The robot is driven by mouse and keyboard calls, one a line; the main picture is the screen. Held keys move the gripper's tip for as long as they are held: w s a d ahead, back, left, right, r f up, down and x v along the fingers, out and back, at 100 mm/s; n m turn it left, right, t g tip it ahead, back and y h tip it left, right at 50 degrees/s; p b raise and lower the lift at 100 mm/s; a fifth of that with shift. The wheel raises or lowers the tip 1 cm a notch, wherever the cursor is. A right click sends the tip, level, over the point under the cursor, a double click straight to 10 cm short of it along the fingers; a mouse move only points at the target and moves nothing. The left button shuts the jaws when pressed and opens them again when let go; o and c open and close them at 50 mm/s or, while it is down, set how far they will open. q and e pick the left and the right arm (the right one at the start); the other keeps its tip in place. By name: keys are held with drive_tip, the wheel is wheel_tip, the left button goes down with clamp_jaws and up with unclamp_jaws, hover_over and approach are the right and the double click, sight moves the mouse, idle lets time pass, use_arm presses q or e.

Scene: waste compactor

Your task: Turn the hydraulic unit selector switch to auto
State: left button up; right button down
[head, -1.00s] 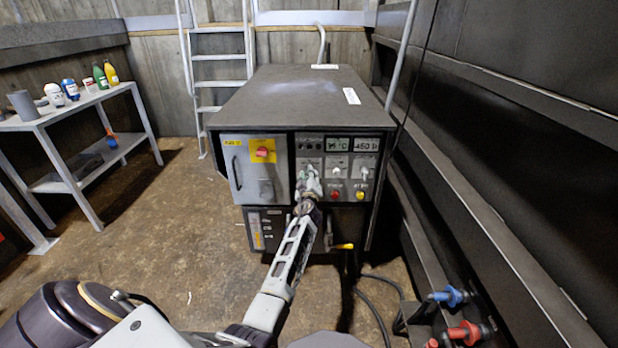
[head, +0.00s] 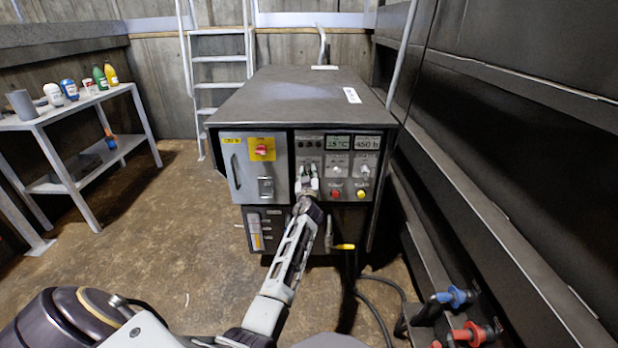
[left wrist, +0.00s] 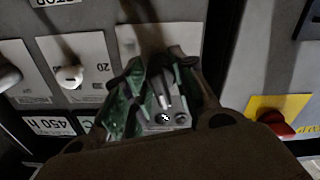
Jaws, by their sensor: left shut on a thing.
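The hydraulic unit (head: 300,90) is a dark box with a grey control panel on its front. My left gripper (head: 308,180) reaches the middle column of the panel, below a row of small black round fittings. In the left wrist view my left gripper (left wrist: 163,85) is shut on the selector switch, in front of a pale plate (left wrist: 185,35). The fingers hide the switch, so its pointing direction cannot be read. My right gripper is in no view.
A white knob (left wrist: 70,77) sits beside the fingers. A red-on-yellow switch (head: 262,149), a red button (head: 335,194) and a yellow button (head: 361,195) are nearby. A yellow-handled lever (head: 343,246) projects below. A table (head: 60,112) with bottles stands left.

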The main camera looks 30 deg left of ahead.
use_arm(q)
drive_tip(key=shift+m, duration=3.1)
drive_tip(key=m, duration=0.3)
drive_tip(key=shift+m, duration=1.3)
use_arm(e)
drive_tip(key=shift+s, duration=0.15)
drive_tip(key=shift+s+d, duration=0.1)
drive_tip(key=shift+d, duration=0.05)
